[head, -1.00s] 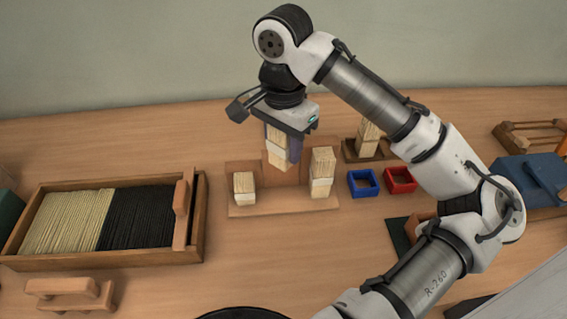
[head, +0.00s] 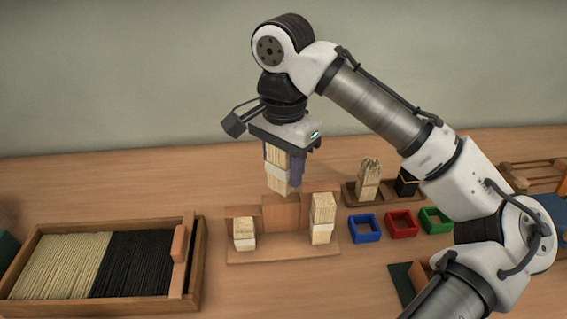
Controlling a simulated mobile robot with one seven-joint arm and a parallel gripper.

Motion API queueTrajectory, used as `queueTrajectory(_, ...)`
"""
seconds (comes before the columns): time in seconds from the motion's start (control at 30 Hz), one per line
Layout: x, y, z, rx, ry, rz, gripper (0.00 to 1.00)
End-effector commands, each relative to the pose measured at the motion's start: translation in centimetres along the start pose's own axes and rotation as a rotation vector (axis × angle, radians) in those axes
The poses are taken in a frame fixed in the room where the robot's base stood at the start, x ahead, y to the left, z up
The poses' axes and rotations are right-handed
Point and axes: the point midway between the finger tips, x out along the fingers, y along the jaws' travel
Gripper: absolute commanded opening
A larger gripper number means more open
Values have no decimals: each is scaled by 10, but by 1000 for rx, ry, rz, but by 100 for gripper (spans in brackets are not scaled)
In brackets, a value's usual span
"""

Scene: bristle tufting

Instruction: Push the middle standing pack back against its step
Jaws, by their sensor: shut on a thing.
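My gripper (head: 282,148) is shut on a pale bristle pack (head: 278,178) with a light band around it. The pack hangs upright above the middle of a stepped wooden stand (head: 280,252), and its upper part is hidden by the fingers. Its lower end appears just above the bare middle step block (head: 285,211); the exact gap is hard to tell. A short banded pack (head: 244,233) stands at the stand's left, and a taller banded pack (head: 322,217) stands at its right.
A wooden tray (head: 200,262) with pale and black bristles lies at left. Blue (head: 364,228), red (head: 400,223) and green (head: 435,220) square frames lie right of the stand. Behind them, a dark holder (head: 352,198) bears a pale and a black tuft. The table before the stand is clear.

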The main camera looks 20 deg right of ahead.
Motion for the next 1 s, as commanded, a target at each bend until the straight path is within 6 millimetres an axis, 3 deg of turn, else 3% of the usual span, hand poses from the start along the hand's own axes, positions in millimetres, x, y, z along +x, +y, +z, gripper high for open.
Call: queueTrajectory(1.0, 64, 0, 0, 0, -1, 0, 13)
